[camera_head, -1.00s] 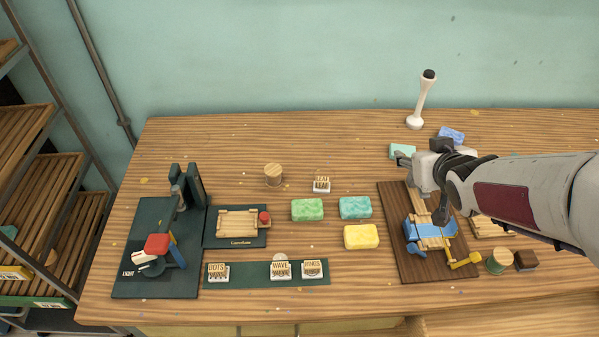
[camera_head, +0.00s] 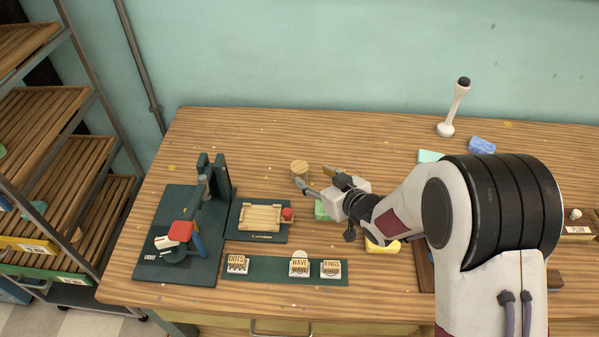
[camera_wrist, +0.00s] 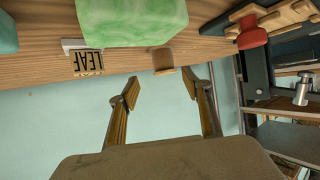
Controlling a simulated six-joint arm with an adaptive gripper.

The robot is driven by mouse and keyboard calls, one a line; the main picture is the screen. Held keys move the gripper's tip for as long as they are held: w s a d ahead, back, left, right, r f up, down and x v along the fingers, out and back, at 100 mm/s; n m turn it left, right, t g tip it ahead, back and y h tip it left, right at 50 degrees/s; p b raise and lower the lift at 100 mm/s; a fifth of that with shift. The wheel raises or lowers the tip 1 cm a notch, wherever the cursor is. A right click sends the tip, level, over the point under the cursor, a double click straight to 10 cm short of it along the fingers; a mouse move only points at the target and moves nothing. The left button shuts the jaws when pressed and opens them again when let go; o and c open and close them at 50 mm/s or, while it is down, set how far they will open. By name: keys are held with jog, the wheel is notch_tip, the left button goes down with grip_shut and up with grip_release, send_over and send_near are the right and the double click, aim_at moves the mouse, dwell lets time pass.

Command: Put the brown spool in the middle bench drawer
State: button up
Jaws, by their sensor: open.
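The brown spool (camera_head: 300,167) stands upright on the bench, behind the green soap block. It also shows in the wrist view (camera_wrist: 163,62), small and beyond the fingertips. My gripper (camera_head: 315,177) is open and empty, its fingers pointing toward the spool and apart from it. In the wrist view, the two fingers (camera_wrist: 161,87) are spread, with the spool lined up roughly between them. Bench drawer fronts (camera_head: 235,322) show at the bottom edge with a metal handle (camera_head: 280,331). I cannot tell which is the middle drawer; no drawer interior shows there.
The green soap (camera_wrist: 130,20) and LEAF stamp (camera_wrist: 87,62) are close to the spool. A wooden mould (camera_head: 262,217) and dark press (camera_head: 205,190) stand left. Stamps (camera_head: 299,262) line the front mat. The yellow soap (camera_head: 383,247) is partly behind my arm.

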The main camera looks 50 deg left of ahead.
aim_at(303, 174)
jog(key=shift+s+a+f, duration=0.3)
jog(key=shift+s, duration=0.15)
jog(key=shift+x, duration=1.3)
jog(key=shift+a, duration=0.1)
jog(key=shift+x, duration=2.5)
jog(key=shift+w+f, duration=0.1)
jog(key=c, duration=1.2)
jog(key=shift+c, duration=0.8)
